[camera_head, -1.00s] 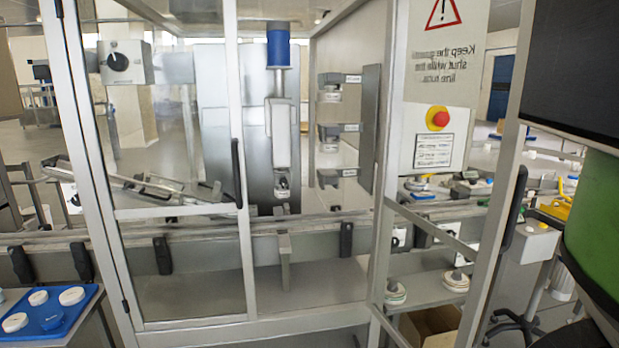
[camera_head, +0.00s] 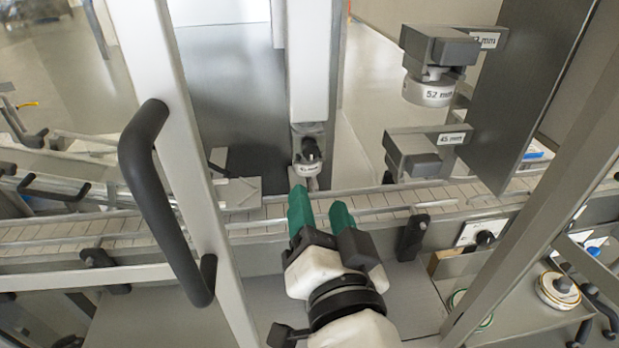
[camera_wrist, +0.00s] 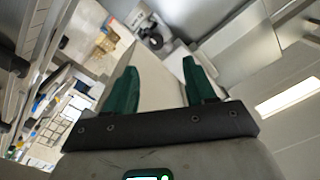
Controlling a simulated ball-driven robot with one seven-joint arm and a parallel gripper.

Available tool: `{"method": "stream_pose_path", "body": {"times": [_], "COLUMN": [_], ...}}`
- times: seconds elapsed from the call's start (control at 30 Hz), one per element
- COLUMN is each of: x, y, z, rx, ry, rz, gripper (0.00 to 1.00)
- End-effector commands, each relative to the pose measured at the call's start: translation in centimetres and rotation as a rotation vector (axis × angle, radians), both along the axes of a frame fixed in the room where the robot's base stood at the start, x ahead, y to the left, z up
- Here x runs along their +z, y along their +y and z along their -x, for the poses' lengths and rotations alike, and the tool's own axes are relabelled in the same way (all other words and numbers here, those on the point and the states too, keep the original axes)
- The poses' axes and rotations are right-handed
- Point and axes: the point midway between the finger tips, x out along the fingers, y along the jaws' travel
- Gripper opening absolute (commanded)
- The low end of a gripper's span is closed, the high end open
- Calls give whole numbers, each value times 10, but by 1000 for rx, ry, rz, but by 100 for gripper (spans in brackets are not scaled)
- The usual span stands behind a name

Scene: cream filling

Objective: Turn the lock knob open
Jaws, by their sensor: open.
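A small dark knob (camera_head: 311,149) sits at the lower end of the upright filling column (camera_head: 308,70), with a white labelled ring (camera_head: 308,169) just below it. I take this knob for the lock knob; which way it is turned is too small to tell. My gripper (camera_head: 319,199), with green fingers, is in front of and just below the ring in the picture, its fingers apart and empty. In the wrist view the open fingers (camera_wrist: 160,67) point towards the column; a dark round part (camera_wrist: 154,40) shows beyond them, possibly the knob.
A slatted conveyor (camera_head: 110,231) with rails runs across behind my gripper. A door frame with a black handle (camera_head: 150,190) stands close on the left. A rack panel (camera_head: 530,90) holds a 52 mm nozzle (camera_head: 428,92) and a 45 mm holder (camera_head: 426,150) on the right.

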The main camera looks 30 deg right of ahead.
Motion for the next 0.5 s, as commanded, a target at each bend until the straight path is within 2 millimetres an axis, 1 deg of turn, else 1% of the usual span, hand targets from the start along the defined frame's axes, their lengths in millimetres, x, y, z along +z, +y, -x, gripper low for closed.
{"method": "stream_pose_path", "body": {"times": [0.17, 0.4, 0.5], "x": [2, 2, 2], "y": [-8, -22, -27], "z": [-22, -64, -79], "rx": [-6, -5, -5], "ry": [-1, 2, 2], "rz": [0, 0, -1], "gripper": [55, 55, 55]}}
